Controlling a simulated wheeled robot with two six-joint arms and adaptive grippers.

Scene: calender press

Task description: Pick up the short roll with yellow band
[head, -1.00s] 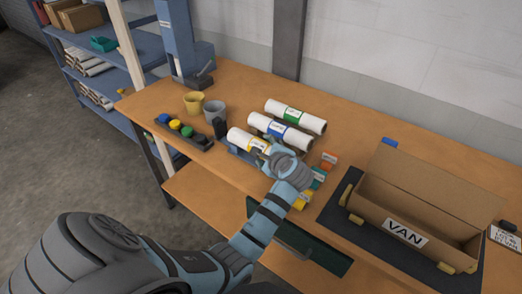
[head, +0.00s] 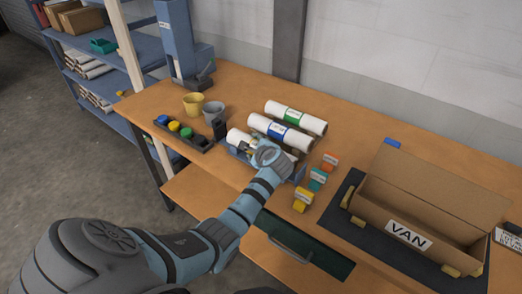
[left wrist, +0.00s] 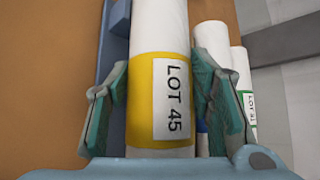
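The roll with the yellow band (left wrist: 145,95) is white, and its label reads LOT 45 in the left wrist view. In the head view its white end (head: 236,136) shows beyond my gripper, which hides much of the rest. It lies in a blue-grey cradle (left wrist: 104,45) on the bench. My left gripper (head: 249,147) is over the roll. In the left wrist view its open fingers (left wrist: 157,100) stand on either side of the yellow band, with a narrow gap at the left finger. Contact on the right side is unclear. My right gripper is not in view.
A blue-banded roll (head: 280,133) and a green-banded roll (head: 296,117) lie just behind. Small coloured boxes (head: 317,180) stand to the right, then an open VAN carton (head: 400,210). Two cups (head: 194,104) and a tray of coloured pots (head: 182,133) are left.

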